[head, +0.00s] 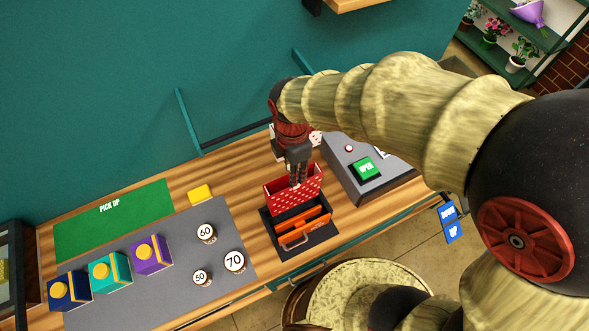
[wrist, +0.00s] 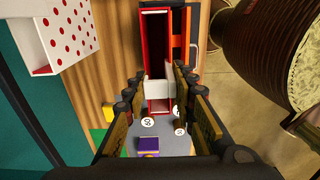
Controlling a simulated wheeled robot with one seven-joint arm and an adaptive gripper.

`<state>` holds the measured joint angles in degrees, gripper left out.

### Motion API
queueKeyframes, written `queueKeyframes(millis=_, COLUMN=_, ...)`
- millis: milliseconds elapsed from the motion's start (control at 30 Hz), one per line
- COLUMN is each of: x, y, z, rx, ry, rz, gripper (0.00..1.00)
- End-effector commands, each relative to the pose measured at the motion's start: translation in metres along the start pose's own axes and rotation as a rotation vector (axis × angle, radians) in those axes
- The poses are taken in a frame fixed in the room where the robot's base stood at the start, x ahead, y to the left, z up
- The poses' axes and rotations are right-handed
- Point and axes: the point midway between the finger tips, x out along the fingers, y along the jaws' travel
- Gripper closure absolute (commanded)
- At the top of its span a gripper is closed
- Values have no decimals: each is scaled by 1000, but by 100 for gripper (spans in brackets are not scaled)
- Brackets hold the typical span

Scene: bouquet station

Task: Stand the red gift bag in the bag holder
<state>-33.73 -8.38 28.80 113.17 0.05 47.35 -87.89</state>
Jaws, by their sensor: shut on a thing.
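The red gift bag (head: 285,196), red with white dots, is upright under my gripper (head: 297,180) in the head view. In the wrist view its open top shows a dark inside with a red rim (wrist: 144,45). My gripper (wrist: 160,88) is shut on it, with a white piece of it between the fingers. The bag holder seems to be the orange frame (head: 318,225) on a dark base (head: 322,240), just in front of the bag; orange bars (wrist: 180,48) show beside the bag in the wrist view. I cannot tell whether the bag's bottom touches the base.
A grey console (head: 345,165) with a green button stands close on the right. A white box with red dots (wrist: 75,32) is near the wall. Round number markers (head: 234,262) and several gift boxes (head: 151,253) sit on the grey mat (head: 185,285) at left.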

Motion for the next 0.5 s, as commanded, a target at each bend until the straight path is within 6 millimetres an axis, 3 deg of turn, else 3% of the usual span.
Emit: queueKeyframes(millis=500, x=33, y=0, z=0, rx=1, ry=0, rz=-1, gripper=100)
